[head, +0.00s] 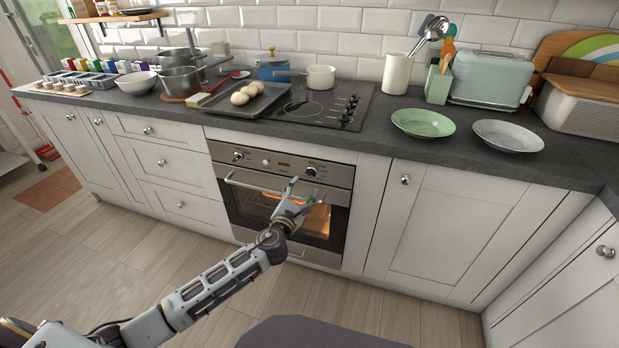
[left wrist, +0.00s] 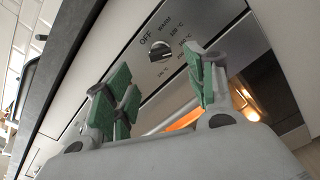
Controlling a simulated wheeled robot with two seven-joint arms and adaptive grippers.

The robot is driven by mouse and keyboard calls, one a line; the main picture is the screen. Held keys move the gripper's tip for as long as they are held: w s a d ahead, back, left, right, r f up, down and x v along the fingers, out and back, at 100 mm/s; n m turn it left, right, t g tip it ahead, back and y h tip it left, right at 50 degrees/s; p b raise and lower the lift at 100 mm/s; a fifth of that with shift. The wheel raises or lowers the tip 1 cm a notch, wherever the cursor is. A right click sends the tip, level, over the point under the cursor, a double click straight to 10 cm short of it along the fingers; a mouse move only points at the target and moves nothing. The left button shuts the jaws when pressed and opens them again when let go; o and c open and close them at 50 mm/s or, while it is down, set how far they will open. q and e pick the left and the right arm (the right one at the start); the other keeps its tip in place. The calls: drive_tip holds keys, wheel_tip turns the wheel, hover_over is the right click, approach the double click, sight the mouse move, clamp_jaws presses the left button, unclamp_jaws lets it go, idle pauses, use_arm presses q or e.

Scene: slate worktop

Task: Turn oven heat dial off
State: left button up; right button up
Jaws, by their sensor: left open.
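The oven (head: 335,222) is built in under the worktop, with its window lit orange. Its steel panel carries a dial at each end; the right one (head: 311,171) is nearest my gripper. In the left wrist view a dark heat dial (left wrist: 160,50) shows, with OFF and °C marks around it. Its exact setting is too small to tell. My left gripper (head: 292,187) is in front of the oven door, just below the panel. It is open and empty, its green-padded fingers (left wrist: 163,88) apart and short of the dial. My right gripper is not in view.
The oven's bar handle (head: 250,188) runs across the door close to my gripper. The cooktop (head: 318,106) above holds a tray (head: 222,106) with buns and a white saucepan (head: 320,77). A green plate (head: 423,123) sits to the right. The floor ahead is clear.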

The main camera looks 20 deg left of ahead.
sight(310, 175)
use_arm(q)
drive_tip(key=shift+w+d+b, duration=0.15)
drive_tip(key=shift+w+b, duration=0.65)
drive_tip(key=shift+w, duration=3.35)
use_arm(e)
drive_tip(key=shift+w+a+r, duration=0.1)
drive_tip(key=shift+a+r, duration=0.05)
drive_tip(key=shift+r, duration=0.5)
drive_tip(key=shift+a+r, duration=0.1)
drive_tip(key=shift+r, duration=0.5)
use_arm(q)
drive_tip(key=shift+c, duration=0.2)
drive_tip(key=c, duration=1)
